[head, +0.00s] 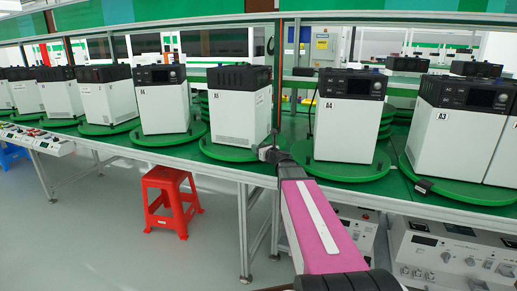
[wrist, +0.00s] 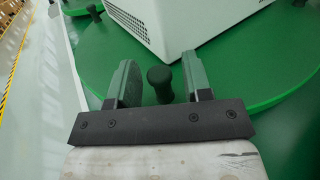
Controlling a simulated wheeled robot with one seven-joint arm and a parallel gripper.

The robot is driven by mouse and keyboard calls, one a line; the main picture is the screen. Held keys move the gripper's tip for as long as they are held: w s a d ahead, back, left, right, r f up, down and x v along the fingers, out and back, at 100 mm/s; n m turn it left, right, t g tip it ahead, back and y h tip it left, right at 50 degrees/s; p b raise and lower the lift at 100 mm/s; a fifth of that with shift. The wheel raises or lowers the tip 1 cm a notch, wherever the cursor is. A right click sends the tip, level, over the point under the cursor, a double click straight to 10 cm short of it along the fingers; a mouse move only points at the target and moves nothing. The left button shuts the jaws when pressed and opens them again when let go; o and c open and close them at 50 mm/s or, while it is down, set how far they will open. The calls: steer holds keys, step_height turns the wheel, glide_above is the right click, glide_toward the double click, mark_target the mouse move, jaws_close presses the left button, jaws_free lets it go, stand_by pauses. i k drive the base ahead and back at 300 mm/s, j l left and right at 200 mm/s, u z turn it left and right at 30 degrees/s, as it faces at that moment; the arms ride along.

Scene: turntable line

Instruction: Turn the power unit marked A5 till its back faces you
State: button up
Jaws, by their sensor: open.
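The power unit marked A5 (head: 237,108) is a white box with a dark top, upright on a round green turntable (head: 222,152). It stands at an angle to me; no screen shows on its visible faces, and vent slots mark the lower part of one. In the wrist view its lower corner (wrist: 170,40) shows above the turntable (wrist: 245,97). My gripper (head: 270,152) is at the turntable's front right edge. In the wrist view my gripper (wrist: 158,75) is open, with a black knob (wrist: 160,80) of the turntable between its two fingers. I cannot see them touch it.
Unit A4 (head: 345,128) stands on its own turntable to the right, its screen toward me, with A3 (head: 450,138) beyond. Several more units line the bench to the left. A red stool (head: 173,190) stands on the floor in front, left of my arm.

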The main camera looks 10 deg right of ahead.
mark_target(229, 153)
steer(key=j+z, duration=0.25)
steer(key=j, duration=0.25)
steer(key=j+z, duration=0.25)
steer(key=j, duration=0.3)
steer(key=j+z, duration=0.3)
steer(key=j, duration=0.15)
steer(key=j+z, duration=0.3)
steer(key=i+j, duration=0.05)
steer(key=j, duration=0.05)
